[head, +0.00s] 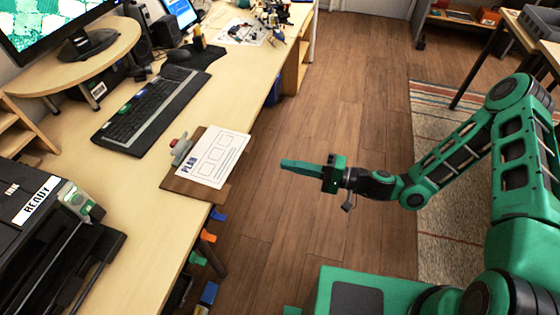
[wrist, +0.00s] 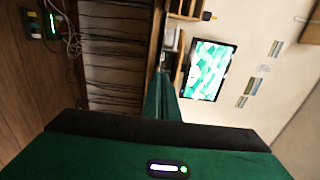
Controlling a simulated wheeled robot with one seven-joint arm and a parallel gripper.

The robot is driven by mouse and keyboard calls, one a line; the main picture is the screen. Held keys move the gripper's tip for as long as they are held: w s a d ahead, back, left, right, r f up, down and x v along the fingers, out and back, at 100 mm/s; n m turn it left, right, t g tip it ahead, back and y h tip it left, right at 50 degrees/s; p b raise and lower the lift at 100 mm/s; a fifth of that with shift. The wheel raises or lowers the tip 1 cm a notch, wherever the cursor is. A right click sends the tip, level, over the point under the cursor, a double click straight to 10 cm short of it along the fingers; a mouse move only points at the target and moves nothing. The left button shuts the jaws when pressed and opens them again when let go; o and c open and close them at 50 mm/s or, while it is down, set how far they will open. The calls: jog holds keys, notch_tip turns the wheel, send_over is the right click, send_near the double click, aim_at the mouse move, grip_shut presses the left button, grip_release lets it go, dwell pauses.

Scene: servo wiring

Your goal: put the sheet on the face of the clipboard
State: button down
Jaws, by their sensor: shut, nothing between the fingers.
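The clipboard (head: 200,194) is a brown board lying near the desk's right edge, with a grey and red clip at its upper left. The white sheet (head: 213,160), printed "PLAN" with several boxes, lies over the clipboard's face and covers much of it. The sheet's upper right side reaches the board's edge; I cannot tell whether the clip touches it. My gripper (head: 283,164) is shut and empty, in the air to the right of the sheet and beyond the desk edge. In the wrist view my shut fingers (wrist: 163,98) point toward a wall and monitor; neither clipboard nor sheet shows.
A keyboard (head: 150,108) and a mouse on a dark mat (head: 187,68) lie behind the clipboard. A black printer labelled "READY" (head: 40,225) stands at the front left. Coloured items hang below the desk edge. The floor (head: 330,80) right of the desk is clear.

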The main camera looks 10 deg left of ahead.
jog(key=shift+d, duration=0.3)
jog(key=c, duration=1.8)
grip_release()
jog(key=shift+s, duration=0.1)
jog(key=shift+c, duration=0.2)
jog(key=s+d+r+n+g+h, duration=0.15)
jog(key=d+h, duration=0.35)
jog(key=d, duration=0.6)
jog(key=s+d+r+h, duration=0.15)
jog(key=d+h, duration=0.25)
jog(key=d, duration=0.6)
jog(key=s+d+r+n+g+h, duration=0.1)
jog(key=d+r+h, duration=0.3)
jog(key=d, duration=0.7)
jog(key=s+d+r+m+t+h, duration=0.1)
jog(key=s+d+r+m+h, duration=0.3)
jog(key=s+d+r+m, duration=0.4)
jog(key=s+d+r, duration=0.7)
jog(key=s+d, duration=0.1)
jog(key=shift+r+h, duration=0.25)
jog(key=shift+h, duration=0.15)
